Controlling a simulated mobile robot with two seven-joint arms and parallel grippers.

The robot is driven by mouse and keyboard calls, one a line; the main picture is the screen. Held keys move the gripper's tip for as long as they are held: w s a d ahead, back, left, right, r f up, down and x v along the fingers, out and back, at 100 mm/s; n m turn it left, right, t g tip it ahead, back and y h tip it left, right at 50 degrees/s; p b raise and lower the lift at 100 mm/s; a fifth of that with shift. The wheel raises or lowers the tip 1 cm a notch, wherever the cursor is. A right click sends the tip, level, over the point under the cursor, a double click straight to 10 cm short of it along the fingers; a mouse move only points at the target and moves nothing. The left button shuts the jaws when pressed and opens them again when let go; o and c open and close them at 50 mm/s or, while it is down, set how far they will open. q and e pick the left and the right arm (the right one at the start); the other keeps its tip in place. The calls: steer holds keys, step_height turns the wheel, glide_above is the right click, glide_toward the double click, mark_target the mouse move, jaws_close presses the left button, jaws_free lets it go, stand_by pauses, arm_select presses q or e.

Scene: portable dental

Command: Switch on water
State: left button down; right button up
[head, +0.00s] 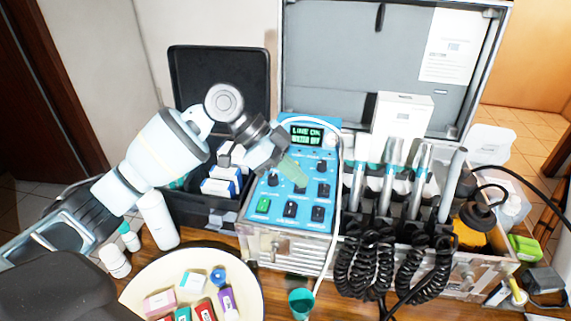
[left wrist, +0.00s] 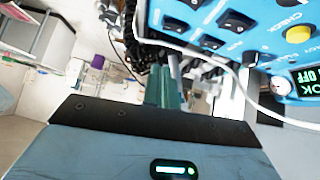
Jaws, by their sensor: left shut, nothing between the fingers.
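The blue control panel (head: 334,146) is on the front unit of the opened case, with rows of black switches and one lit green switch (head: 264,205) at its lower left. Its small display (head: 306,135) reads LINE OK and what looks like WATER OFF. My left gripper (head: 294,170) is shut and empty, its green fingers over the upper middle of the panel, hiding some controls. I cannot tell whether it touches a switch. In the left wrist view the fingers (left wrist: 165,92) point away, with panel switches (left wrist: 236,22) and a yellow button (left wrist: 299,34) at upper right.
Dental handpieces (head: 388,178) with coiled black cords (head: 365,262) stand right of the panel. A white hose (head: 339,205) runs down the panel's right side. A black case (head: 200,213) with boxes is at left.

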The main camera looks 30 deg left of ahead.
mark_target(321, 216)
arm_select(q)
steer(key=x, duration=0.5)
step_height(321, 216, down, 2)
steer(key=shift+s+f, duration=0.1)
steer(key=shift+f, duration=0.8)
steer(key=shift+s+f, duration=0.15)
steer(key=shift+f, duration=0.05)
steer(key=shift+a, duration=0.1)
steer(key=shift+w+a+r, duration=0.15)
steer(key=shift+w+r, duration=0.1)
steer(key=shift+w, duration=0.55)
